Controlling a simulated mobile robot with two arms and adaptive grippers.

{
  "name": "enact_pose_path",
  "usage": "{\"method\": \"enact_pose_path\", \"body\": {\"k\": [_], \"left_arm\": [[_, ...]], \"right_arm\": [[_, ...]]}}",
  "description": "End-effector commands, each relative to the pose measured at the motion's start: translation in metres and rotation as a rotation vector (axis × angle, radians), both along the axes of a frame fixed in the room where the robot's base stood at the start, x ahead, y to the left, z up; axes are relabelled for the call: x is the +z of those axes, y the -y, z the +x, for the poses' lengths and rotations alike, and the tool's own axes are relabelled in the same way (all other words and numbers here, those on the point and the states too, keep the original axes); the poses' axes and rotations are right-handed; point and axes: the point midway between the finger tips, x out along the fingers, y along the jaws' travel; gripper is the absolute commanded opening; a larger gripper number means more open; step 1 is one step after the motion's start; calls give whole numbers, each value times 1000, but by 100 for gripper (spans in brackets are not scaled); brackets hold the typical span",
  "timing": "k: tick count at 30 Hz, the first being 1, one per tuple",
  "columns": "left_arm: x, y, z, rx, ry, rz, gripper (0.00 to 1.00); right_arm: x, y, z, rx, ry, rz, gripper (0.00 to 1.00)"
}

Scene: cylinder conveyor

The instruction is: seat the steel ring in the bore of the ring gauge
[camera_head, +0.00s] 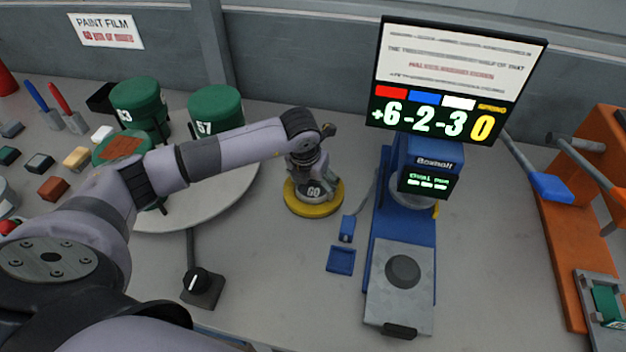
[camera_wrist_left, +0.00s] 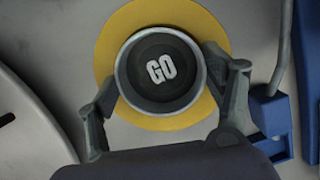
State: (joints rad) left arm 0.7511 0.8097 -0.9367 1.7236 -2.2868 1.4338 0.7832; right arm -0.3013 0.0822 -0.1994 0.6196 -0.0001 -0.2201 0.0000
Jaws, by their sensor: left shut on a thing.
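The ring gauge (camera_head: 336,197) is a round yellow disc on the table, left of the blue gauge stand; it also fills the top of the left wrist view (camera_wrist_left: 108,48). My left gripper (camera_head: 311,180) is over its middle, pointing down. In the left wrist view, its fingers (camera_wrist_left: 161,74) are shut on the steel ring (camera_wrist_left: 121,86), a light grey band, from both sides. The dark face marked GO shows through the ring. The ring looks roughly centred over the disc. I cannot tell whether it stands above the bore or inside it. My right gripper is not in view.
The blue gauge stand (camera_head: 401,212) with a screen (camera_head: 455,80) stands right of the gauge. A small blue tray (camera_head: 341,260) lies between. A round pale turntable (camera_head: 232,197) with green drums (camera_head: 217,106) is on the left. A black knob (camera_head: 199,283) sits in front.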

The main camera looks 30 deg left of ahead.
Motion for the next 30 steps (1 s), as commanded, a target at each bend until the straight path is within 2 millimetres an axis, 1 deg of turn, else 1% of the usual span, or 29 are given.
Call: {"method": "enact_pose_path", "body": {"k": [5, 8, 9, 17, 18, 26, 30], "left_arm": [[1, 0, 0, 0, 1, -1, 37], [-3, 0, 0, 0, 1, -1, 37], [-2, 0, 0, 0, 0, 0, 76], [-2, 0, 0, 1, 0, 0, 93], [-2, 0, 0, 1, 0, 0, 95], [-1, 0, 0, 1, 0, 0, 95], [4, 0, 0, 1, 1, -1, 95]], "right_arm": [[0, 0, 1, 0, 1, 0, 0], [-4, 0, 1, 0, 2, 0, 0], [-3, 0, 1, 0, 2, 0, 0], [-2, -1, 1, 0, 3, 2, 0], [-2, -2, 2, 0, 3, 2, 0], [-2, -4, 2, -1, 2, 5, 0], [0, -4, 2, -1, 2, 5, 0]]}}
